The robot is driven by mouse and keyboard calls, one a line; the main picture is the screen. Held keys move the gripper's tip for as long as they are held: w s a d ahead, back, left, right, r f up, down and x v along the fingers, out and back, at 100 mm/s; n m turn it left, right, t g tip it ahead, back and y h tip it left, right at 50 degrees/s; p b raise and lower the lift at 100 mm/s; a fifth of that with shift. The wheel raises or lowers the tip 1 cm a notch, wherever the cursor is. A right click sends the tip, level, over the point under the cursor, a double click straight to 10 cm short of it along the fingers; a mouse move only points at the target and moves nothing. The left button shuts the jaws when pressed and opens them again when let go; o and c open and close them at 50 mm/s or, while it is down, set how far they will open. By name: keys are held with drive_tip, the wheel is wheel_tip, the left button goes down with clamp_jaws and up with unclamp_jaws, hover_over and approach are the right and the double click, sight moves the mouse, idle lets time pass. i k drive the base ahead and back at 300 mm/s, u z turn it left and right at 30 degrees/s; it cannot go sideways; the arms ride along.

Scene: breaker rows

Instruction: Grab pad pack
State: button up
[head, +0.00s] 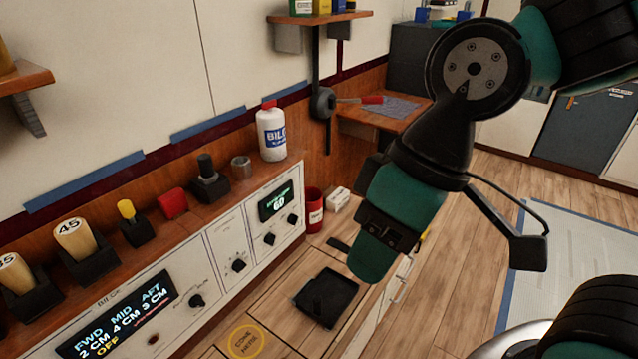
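No item is clearly labelled as the pad pack in the head view. A small white pack (337,199) lies on the counter beside the red can; it may be the pad pack, but I cannot tell. My gripper end (375,255) hangs at the centre right, apart from the white pack and in front of the counter's right edge. Its fingertips are not clearly visible, so I cannot tell whether it is open or shut. My arm hides part of the counter and the drawers below it.
A black square tray (312,311) with a dark item in it sits on the counter. A red can (313,212) stands behind it. A white bottle (271,133) stands on the ledge above the control panel (187,281). Open wooden floor (478,213) lies to the right.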

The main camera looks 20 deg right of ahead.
sight(334, 202)
drive_tip(key=u, duration=0.05)
drive_tip(key=k, duration=0.5)
drive_tip(key=z, duration=1.8)
drive_tip(key=i, duration=3.85)
drive_tip(key=u, duration=3.2)
drive_tip(key=i, duration=0.55)
drive_tip(key=u, duration=0.1)
